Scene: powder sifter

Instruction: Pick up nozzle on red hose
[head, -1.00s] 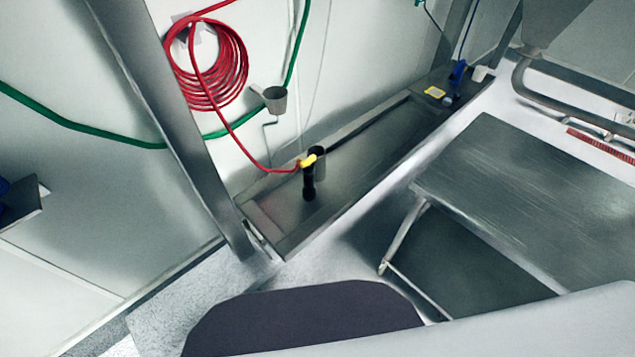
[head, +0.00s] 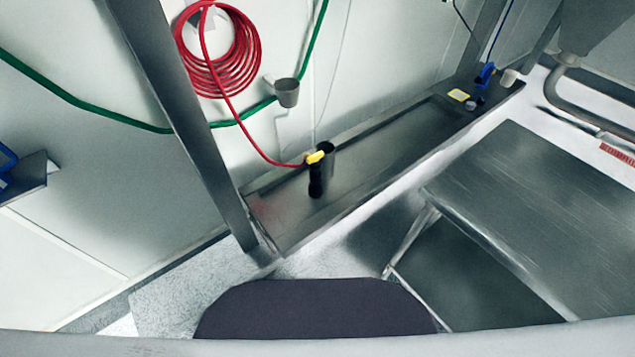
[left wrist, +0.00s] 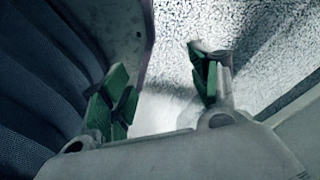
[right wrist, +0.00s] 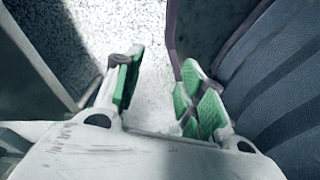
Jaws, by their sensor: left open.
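The nozzle (head: 316,158) has a yellow part at the end of the red hose (head: 240,122). It sits at the top of a dark upright holder (head: 318,184) on the steel tray. The hose runs up to a red coil on the wall. My left gripper (left wrist: 160,88) is open and empty over a speckled floor in the left wrist view. My right gripper (right wrist: 163,82) is also open and empty over the floor. Neither gripper shows in the head view, and the nozzle shows in neither wrist view.
The steel tray (head: 390,145) runs along the wall behind a steel post (head: 185,120). A steel table (head: 530,205) stands at the right. A grey cup (head: 287,92) and a green hose (head: 90,113) are on the wall. The floor left of the tray is clear.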

